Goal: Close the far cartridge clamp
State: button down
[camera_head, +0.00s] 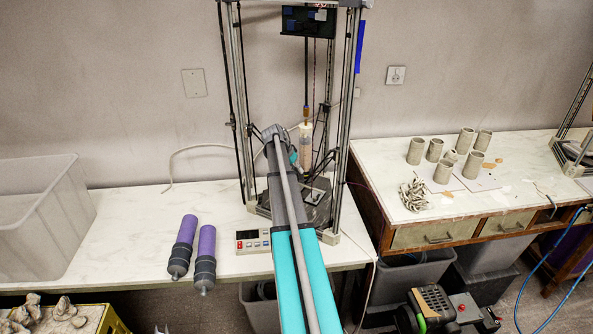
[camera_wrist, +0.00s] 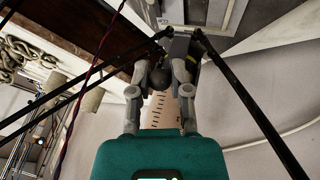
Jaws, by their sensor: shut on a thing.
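The pale clay cartridge (camera_head: 306,143) stands upright inside the delta printer frame in the head view. My arm reaches into the frame and hides much of the clamp area; my gripper (camera_head: 287,143) is just left of the cartridge. In the wrist view my gripper (camera_wrist: 162,78) has its two grey fingers closed around a dark rounded knob (camera_wrist: 159,78), which looks like part of a cartridge clamp. The cartridge with its dark scale marks (camera_wrist: 183,110) shows behind the fingers. Whether the clamp is open or closed cannot be made out.
The printer's posts (camera_head: 347,100) and thin dark rods (camera_wrist: 250,100) stand close around my gripper. Two purple cartridges (camera_head: 206,243) and a control box (camera_head: 253,241) are on the white table (camera_head: 130,215). Clay cylinders (camera_head: 443,170) stand on the right table.

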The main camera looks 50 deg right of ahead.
jog(key=shift+r, duration=0.1)
dwell(0.3)
jog(key=c, duration=0.6)
grip_release()
jog(key=shift+a+r, duration=0.1)
jog(key=shift+o, duration=0.3)
jog(key=w+a+f+n+t+y, duration=0.2)
jog(key=a+n, duration=0.6)
jog(key=a, duration=2.4)
jog(key=s+a+n+y, duration=0.1)
jog(key=s+a+n, duration=0.3)
jog(key=a, duration=1)
jog(key=s+a+n+y, duration=0.1)
jog(key=s+a+n, duration=0.3)
jog(key=s+a, duration=0.4)
jog(key=a, duration=0.5)
jog(key=shift+a+f+t+y, duration=0.2)
jog(key=shift+a+t+y, duration=0.2)
